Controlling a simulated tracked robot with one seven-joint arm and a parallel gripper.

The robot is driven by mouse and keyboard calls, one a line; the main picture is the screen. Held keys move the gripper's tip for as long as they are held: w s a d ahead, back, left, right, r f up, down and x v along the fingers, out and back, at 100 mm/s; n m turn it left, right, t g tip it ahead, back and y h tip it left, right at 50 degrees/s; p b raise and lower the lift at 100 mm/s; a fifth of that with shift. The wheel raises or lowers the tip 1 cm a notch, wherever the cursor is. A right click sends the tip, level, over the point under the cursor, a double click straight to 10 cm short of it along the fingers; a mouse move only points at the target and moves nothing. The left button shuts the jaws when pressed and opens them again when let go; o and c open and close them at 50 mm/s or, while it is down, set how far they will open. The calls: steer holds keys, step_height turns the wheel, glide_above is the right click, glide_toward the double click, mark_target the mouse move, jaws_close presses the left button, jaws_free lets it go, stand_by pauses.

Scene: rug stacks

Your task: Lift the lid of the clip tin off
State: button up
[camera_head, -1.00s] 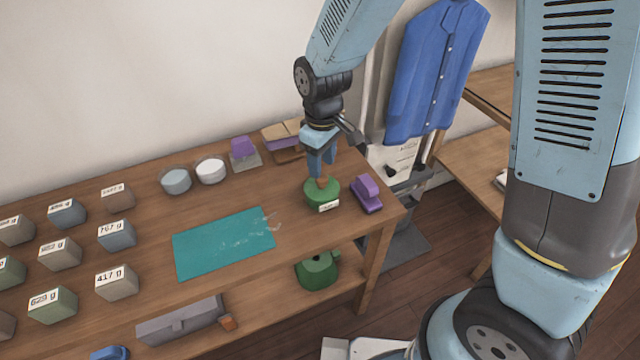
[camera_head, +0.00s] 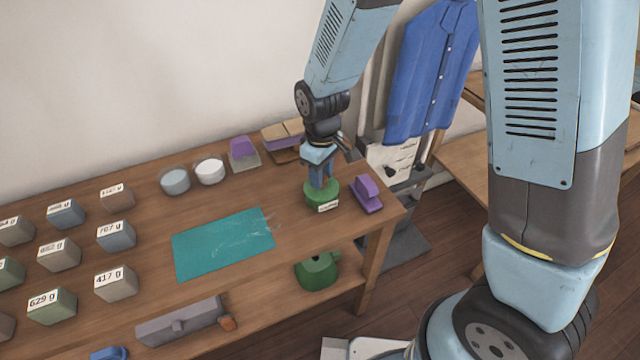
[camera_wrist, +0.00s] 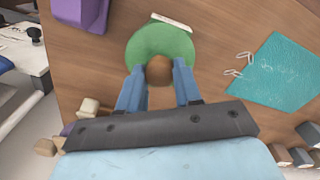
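The clip tin (camera_head: 322,197) is a round green tin with a pale label on its front, standing on the wooden table near its right end. In the wrist view the green lid (camera_wrist: 160,42) shows from above, with a brown knob (camera_wrist: 159,70) at its middle. My gripper (camera_head: 322,181) points down over the tin; in the wrist view its two blue fingers (camera_wrist: 159,76) stand on either side of the knob. The knob fills nearly all the room between the fingertips; I cannot tell whether they press on it. The lid sits on the tin.
A purple stapler-like object (camera_head: 367,195) stands close to the tin's right. A teal mat (camera_head: 222,244) with clips at its edge lies left. Two round bowls (camera_head: 210,171) and a purple block (camera_head: 243,152) stand behind. Labelled weight blocks (camera_head: 116,283) fill the table's left.

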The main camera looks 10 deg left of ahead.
steer(key=c, duration=0.4)
steer(key=shift+r, duration=0.7)
steer(key=shift+r, duration=2.4)
